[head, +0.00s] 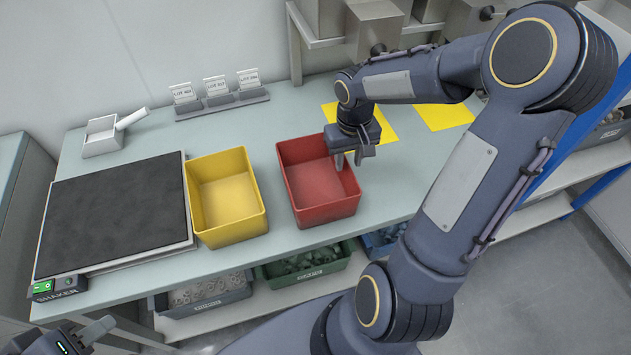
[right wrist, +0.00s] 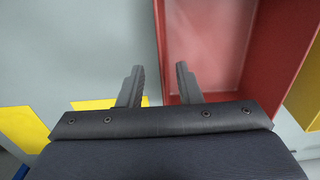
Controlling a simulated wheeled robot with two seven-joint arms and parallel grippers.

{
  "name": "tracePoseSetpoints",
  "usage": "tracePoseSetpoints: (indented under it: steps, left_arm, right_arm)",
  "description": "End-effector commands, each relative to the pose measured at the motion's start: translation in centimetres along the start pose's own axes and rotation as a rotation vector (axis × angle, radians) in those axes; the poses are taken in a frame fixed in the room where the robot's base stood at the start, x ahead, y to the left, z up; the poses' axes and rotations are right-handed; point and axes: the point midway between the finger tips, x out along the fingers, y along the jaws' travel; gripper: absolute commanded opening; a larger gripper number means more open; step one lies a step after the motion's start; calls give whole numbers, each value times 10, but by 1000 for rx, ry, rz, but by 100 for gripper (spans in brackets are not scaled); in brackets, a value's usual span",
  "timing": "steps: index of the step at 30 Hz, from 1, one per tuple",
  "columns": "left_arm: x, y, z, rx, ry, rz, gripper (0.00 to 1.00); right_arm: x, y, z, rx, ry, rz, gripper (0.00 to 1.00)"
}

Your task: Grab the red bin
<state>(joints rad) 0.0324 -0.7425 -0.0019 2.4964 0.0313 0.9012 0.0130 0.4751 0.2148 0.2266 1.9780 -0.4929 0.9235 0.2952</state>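The red bin (head: 318,182) is an open, empty box standing on the table in the head view. It also shows in the right wrist view (right wrist: 212,35), on the right side. My right gripper (head: 352,160) is at the bin's right side wall, pointing down. In the right wrist view my right gripper (right wrist: 160,82) is open, with a clear gap between its fingers. The bin's wall edge shows between them, one finger over the outside and one over the inside. I cannot tell if they touch it. My left gripper (head: 88,336) is partly in view at the lower left, away from the bin.
A yellow bin (head: 226,196) stands left of the red bin. A dark-topped shaker (head: 115,212) is further left. Yellow mats (head: 385,128) lie on the table behind my right gripper. Grey machines (head: 372,22) stand at the back. Parts bins (head: 308,266) sit on a shelf below.

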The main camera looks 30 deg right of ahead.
Motion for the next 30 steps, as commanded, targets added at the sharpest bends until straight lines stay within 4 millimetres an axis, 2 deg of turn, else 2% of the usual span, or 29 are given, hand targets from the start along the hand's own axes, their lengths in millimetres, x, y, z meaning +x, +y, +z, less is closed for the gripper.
tracePoseSetpoints:
  steps: [10,19,20,27,30]
  left_arm:
    - [1,0,0,0,0,0,36]
    - [1,0,0,0,0,0,36]
    - [1,0,0,0,0,0,36]
    - [1,0,0,0,0,0,36]
    - [1,0,0,0,0,0,36]
  right_arm:
    - [47,-4,-8,-1,-2,-1,32]
    - [53,-4,-8,-2,1,-1,32]
    - [53,-4,-8,-2,1,-1,30]
    - [53,-4,-8,-1,1,-1,0]
    - [53,-4,-8,-2,1,-1,0]
